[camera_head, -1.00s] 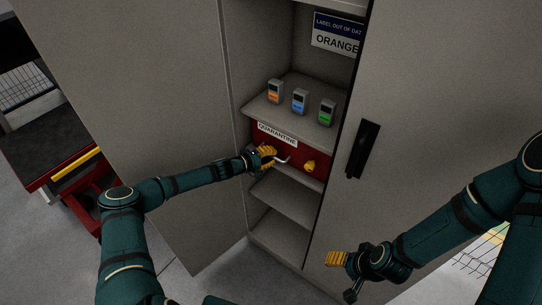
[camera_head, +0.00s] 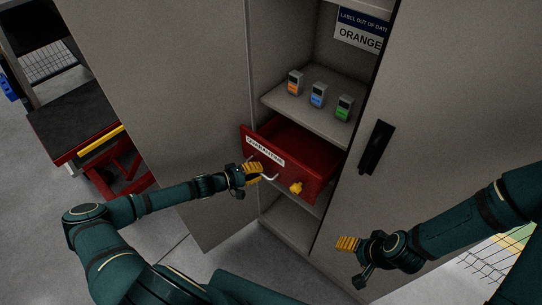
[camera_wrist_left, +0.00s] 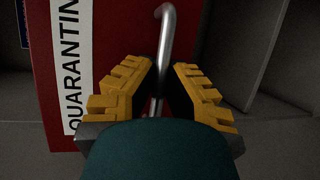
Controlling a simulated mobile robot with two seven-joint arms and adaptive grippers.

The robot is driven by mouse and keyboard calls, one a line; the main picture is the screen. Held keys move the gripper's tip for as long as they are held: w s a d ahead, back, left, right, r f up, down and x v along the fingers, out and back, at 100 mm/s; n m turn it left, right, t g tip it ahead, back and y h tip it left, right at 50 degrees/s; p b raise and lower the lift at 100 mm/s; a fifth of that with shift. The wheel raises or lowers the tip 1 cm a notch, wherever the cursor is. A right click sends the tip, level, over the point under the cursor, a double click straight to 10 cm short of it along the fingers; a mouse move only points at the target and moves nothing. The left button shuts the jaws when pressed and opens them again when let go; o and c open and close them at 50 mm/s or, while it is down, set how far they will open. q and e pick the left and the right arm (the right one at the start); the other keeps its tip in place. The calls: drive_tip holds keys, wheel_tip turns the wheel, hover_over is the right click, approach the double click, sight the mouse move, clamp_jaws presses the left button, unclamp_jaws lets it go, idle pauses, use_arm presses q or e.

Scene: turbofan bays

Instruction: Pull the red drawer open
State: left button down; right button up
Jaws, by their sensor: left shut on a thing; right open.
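The red drawer (camera_head: 303,148) labelled QUARANTINE stands partly out of the grey cabinet, below the shelf. Its front also shows in the left wrist view (camera_wrist_left: 110,45). A silver bar handle (camera_wrist_left: 165,50) runs along the front. My left gripper (camera_head: 258,173) is at the drawer front, and in the left wrist view its yellow fingers (camera_wrist_left: 160,92) are shut on the handle, one on each side. My right gripper (camera_head: 347,244) is open and empty in front of the right cabinet door.
Several small devices with orange, blue and green labels, such as the blue one (camera_head: 318,94), stand on the shelf (camera_head: 287,103) above the drawer. The right door has a black handle (camera_head: 376,147). A red cart (camera_head: 75,145) stands at the left. Floor is clear before the cabinet.

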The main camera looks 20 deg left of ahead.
use_arm(q)
drive_tip(key=shift+s+a+p, duration=0.1)
drive_tip(key=shift+s+a, duration=0.1)
drive_tip(key=shift+s, duration=0.5)
drive_tip(key=shift+s+a+p, duration=0.1)
drive_tip(key=shift+s+a, duration=0.15)
drive_tip(key=shift+s, duration=0.4)
drive_tip(key=shift+s+a+p, duration=0.1)
drive_tip(key=shift+s+a, duration=0.1)
drive_tip(key=shift+s, duration=0.5)
drive_tip(key=c, duration=1)
unclamp_jaws()
drive_tip(key=v, duration=1.2)
drive_tip(key=shift+r, duration=0.1)
drive_tip(key=shift+w+d, duration=0.1)
